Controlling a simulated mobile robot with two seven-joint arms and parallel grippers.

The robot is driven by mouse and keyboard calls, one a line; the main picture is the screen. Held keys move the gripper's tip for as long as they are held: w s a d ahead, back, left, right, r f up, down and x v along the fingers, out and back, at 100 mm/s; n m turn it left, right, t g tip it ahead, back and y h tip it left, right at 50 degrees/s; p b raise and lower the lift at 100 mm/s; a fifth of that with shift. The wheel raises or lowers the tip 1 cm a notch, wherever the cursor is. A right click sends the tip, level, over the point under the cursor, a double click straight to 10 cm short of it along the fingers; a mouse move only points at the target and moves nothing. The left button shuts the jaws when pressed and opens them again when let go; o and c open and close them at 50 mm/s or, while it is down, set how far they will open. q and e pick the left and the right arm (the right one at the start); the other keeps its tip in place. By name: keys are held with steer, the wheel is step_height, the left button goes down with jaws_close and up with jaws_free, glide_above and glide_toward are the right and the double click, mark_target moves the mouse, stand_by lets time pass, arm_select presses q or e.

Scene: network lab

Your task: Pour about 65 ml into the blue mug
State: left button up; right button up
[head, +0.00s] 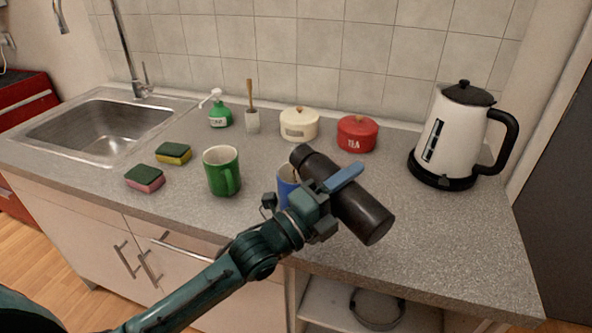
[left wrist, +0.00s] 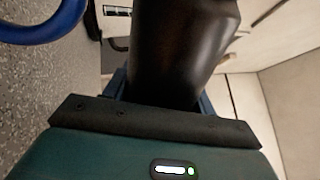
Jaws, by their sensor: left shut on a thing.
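The blue mug (head: 286,181) stands on the counter, partly hidden behind my left gripper. Part of its blue rim or handle shows at the top left of the left wrist view (left wrist: 45,28). My left gripper (head: 335,185) is shut on a black cylindrical bottle (head: 362,213). The bottle is tilted, with its narrower end up and left beside the mug and its wide base down and right. The bottle also fills the middle of the left wrist view (left wrist: 182,50). I cannot see any liquid or the mug's inside clearly. My right gripper is not in view.
A green mug (head: 222,172) stands left of the blue mug. Behind are a soap bottle (head: 219,112), a brush in a holder (head: 252,120), a cream pot (head: 299,125) and a red tea pot (head: 357,134). A white kettle (head: 458,135) stands right. Two sponges lie near the sink (head: 85,128).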

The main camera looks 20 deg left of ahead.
arm_select(q)
steer(key=shift+s+d+r, duration=0.1)
steer(key=shift+r, duration=0.05)
steer(key=shift+s+d, duration=0.15)
steer(key=shift+s, duration=0.05)
steer(key=shift+d, duration=0.1)
stand_by(0.5)
stand_by(0.8)
